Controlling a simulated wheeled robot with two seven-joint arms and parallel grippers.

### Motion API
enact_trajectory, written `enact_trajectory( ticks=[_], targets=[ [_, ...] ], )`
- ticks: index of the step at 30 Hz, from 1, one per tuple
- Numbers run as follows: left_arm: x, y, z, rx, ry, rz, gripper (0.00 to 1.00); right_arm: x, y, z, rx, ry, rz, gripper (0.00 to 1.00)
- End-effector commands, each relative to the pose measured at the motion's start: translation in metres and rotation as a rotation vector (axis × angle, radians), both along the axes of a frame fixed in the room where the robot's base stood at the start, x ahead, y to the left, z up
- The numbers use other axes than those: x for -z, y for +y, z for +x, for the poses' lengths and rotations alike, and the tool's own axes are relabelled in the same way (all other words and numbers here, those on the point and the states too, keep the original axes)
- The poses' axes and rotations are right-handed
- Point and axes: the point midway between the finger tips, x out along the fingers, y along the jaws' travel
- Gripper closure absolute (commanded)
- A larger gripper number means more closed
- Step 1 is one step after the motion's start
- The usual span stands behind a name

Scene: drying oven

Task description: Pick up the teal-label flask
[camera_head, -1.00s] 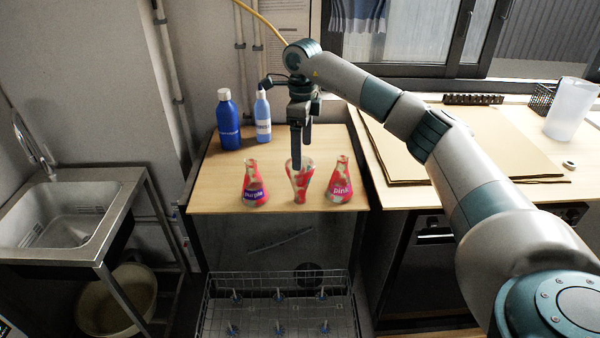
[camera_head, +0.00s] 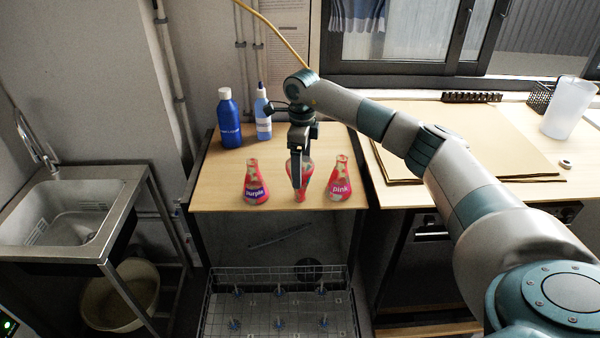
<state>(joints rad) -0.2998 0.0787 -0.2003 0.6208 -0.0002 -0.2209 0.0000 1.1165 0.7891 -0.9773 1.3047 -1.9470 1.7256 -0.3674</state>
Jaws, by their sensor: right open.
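A row of red-and-beige flasks stands near the front of the wooden table. The left one (camera_head: 256,183) has a purple label and the right one (camera_head: 340,184) a pink label; both are upright. No teal label shows; my right gripper hides much of the middle flask's face. My right gripper (camera_head: 297,186) is open and points down at the middle flask, its fingers overlapping it in the picture. I cannot tell whether they touch. My left gripper is not in view.
Two blue bottles (camera_head: 229,120) stand at the table's (camera_head: 215,176) back left. A wire rack with pegs (camera_head: 262,305) lies below the front edge. A metal sink (camera_head: 65,212) is at the left. The right counter holds brown boards (camera_head: 470,145) and a white beaker (camera_head: 568,110).

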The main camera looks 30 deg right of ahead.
Motion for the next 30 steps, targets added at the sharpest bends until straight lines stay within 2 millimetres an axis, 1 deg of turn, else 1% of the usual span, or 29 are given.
enact_trajectory(
  ticks=[1,3,6,9,13,24,25,26,27,30],
  targets=[
    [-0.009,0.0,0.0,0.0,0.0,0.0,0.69,0.002,0.001,0.0,0.001,0.004,0.001,0.15],
    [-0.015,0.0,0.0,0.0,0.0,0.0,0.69,0.011,0.001,-0.001,0.0,0.004,0.002,0.15],
    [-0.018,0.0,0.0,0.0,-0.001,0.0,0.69,0.024,0.001,0.0,-0.001,0.004,0.001,0.15],
    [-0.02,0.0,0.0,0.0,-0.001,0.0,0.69,0.032,0.001,0.0,0.0,0.002,0.001,0.15],
    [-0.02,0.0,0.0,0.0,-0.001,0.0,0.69,0.035,0.001,0.0,0.0,0.001,0.001,0.15],
    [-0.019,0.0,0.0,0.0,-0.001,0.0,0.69,0.034,0.001,0.0,0.0,0.001,0.001,0.15],
    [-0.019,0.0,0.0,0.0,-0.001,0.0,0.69,0.034,0.001,0.0,0.0,0.001,0.001,0.2],
    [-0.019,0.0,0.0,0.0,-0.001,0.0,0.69,0.034,0.001,0.0,0.0,0.001,0.001,0.27],
    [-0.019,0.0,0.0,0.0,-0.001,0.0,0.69,0.034,0.001,0.0,0.0,0.001,0.001,0.37],
    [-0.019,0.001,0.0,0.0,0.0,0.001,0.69,0.034,0.001,0.0,0.0,0.001,0.001,0.58]
  ],
)
